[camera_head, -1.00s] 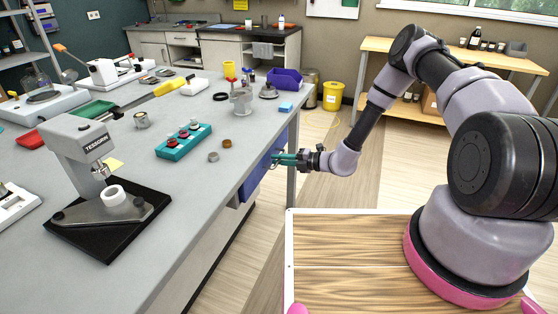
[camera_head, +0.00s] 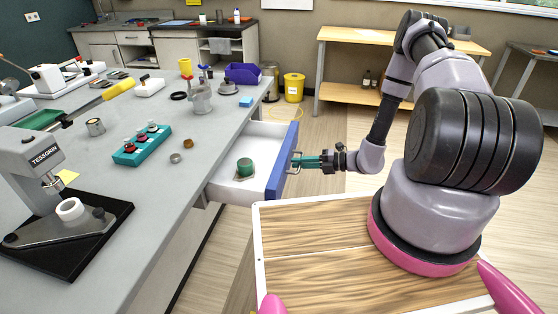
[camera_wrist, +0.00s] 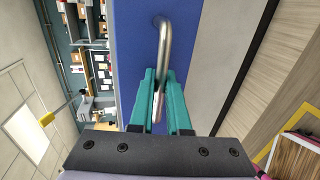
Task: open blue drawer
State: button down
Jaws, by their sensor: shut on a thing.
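The blue drawer (camera_head: 283,160) under the grey workbench is pulled out, with its white inside showing. A green round object (camera_head: 244,167) sits on the drawer's floor. My gripper (camera_head: 298,161) is in front of the blue drawer face. In the wrist view its teal fingers (camera_wrist: 158,106) are shut on the metal bar handle (camera_wrist: 165,50) of the blue front. The handle's lower end is partly hidden between the fingers.
The workbench (camera_head: 213,125) holds a teal box with red knobs (camera_head: 141,144), a press (camera_head: 45,190) and several small tools. A yellow bin (camera_head: 294,86) and a wooden shelf table (camera_head: 370,42) stand behind.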

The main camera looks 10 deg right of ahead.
jog(key=f+v, duration=0.1)
jog(key=v, duration=0.5)
jog(key=shift+d+f, duration=0.2)
jog(key=shift+d, duration=0.25)
jog(key=shift+s, duration=0.1)
jog(key=c, duration=0.9)
grip_release()
jog(key=v, duration=1)
jog(key=shift+s+d+r, duration=0.1)
jog(key=shift+d, duration=0.25)
